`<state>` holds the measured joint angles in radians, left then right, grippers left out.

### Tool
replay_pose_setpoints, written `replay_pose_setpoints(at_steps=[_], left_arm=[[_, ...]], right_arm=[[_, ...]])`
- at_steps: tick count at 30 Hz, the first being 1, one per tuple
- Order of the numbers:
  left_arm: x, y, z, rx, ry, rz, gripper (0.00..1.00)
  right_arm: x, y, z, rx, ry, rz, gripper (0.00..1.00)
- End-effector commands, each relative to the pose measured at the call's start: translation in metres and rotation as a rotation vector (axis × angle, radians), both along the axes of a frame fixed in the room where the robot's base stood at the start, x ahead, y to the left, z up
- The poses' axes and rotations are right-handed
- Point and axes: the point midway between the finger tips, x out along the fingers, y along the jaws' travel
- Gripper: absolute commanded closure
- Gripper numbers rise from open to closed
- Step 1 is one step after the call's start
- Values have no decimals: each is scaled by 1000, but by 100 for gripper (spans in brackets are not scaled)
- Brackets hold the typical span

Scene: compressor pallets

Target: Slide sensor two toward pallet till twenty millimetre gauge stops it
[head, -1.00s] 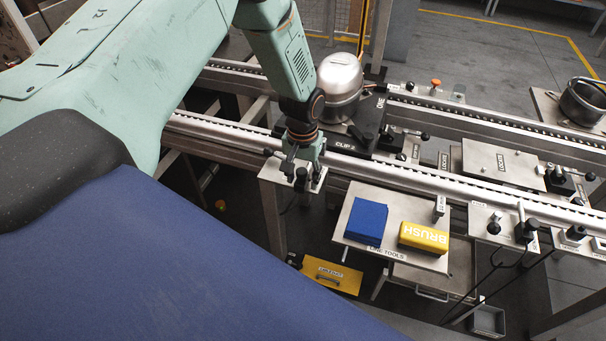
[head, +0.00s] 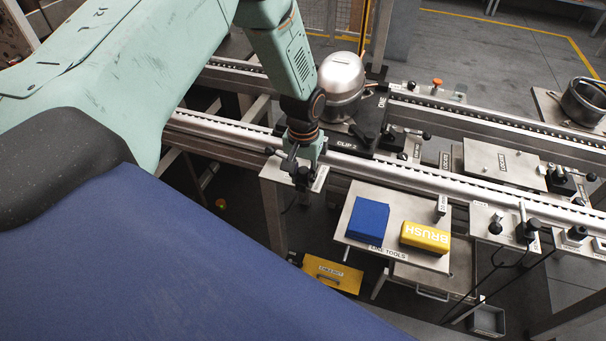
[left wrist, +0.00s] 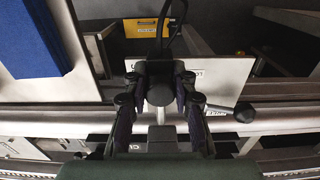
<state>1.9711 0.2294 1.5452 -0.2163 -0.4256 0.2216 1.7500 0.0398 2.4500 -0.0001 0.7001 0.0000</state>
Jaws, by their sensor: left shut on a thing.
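My left gripper (head: 302,168) reaches down to a small plate in front of the near rail. In the left wrist view its two fingers (left wrist: 159,108) are shut on a black sensor (left wrist: 160,93) with a cable, on a light plate (left wrist: 218,76). The plate's lettering is too small to read, so I cannot confirm the sensor's number. The black pallet (head: 343,146) carries a silver compressor (head: 341,77) just behind the gripper. A small metal block (head: 440,207) stands on the tool tray; whether it is the gauge is unclear. My right gripper is not in view.
A knobbed lever (left wrist: 240,112) sits beside the sensor. Another pallet plate (head: 500,162) and sensor station (head: 525,231) lie right. The near rail (head: 390,172) runs behind the tray.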

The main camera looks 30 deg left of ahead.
Motion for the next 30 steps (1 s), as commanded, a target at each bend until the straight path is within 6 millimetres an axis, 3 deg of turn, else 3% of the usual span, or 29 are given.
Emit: replay_pose_setpoints(at_steps=[30], left_arm=[[11,3,0,1,-4,1,100]], right_arm=[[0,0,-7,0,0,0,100]])
